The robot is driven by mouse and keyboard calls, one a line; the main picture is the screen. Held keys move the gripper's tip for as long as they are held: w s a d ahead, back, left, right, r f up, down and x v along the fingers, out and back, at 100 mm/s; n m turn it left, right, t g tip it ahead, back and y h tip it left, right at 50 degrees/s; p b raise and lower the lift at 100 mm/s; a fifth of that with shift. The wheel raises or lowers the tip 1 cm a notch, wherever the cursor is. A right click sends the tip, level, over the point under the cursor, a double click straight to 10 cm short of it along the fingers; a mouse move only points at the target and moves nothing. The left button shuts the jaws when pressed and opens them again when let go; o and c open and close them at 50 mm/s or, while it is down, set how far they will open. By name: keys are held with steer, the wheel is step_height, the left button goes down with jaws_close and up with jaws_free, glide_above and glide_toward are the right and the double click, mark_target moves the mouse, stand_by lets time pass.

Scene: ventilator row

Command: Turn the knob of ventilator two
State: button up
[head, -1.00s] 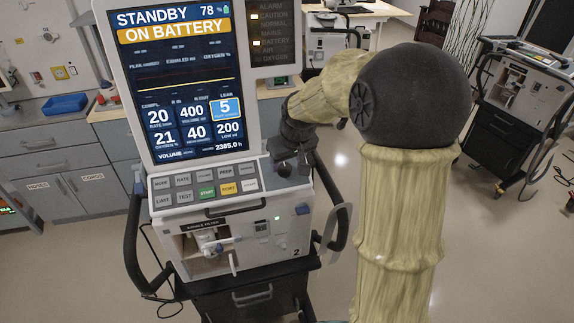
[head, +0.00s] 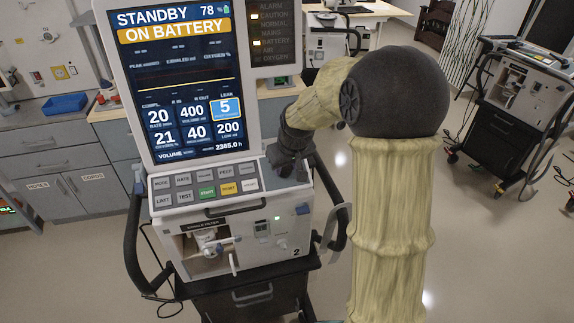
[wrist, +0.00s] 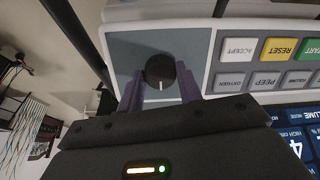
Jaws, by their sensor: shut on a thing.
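Ventilator two (head: 262,258) stands in front of me, marked with a small "2" on its lower front. Its screen (head: 180,80) reads STANDBY, ON BATTERY, with the "5" tile highlighted. The black knob (wrist: 160,72) with a white mark is on the panel beside the buttons in the wrist view. My gripper (wrist: 160,90) has its two purple-grey fingers on either side of the knob and is shut on it. In the head view my gripper (head: 287,168) covers the knob at the right end of the button panel.
The button panel (head: 205,187) with green START and yellow RESET lies just left of the knob. Another ventilator (head: 515,100) stands at the right back. A counter with a blue tray (head: 64,103) is at the left. The floor between is clear.

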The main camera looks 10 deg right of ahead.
steer(key=shift+m, duration=0.4)
steer(key=m, duration=0.5)
steer(key=shift+y, duration=0.3)
steer(key=m, duration=0.5)
steer(key=shift+s+m+t, duration=0.1)
steer(key=shift+m+t, duration=0.2)
steer(key=shift+m, duration=0.1)
steer(key=o, duration=1)
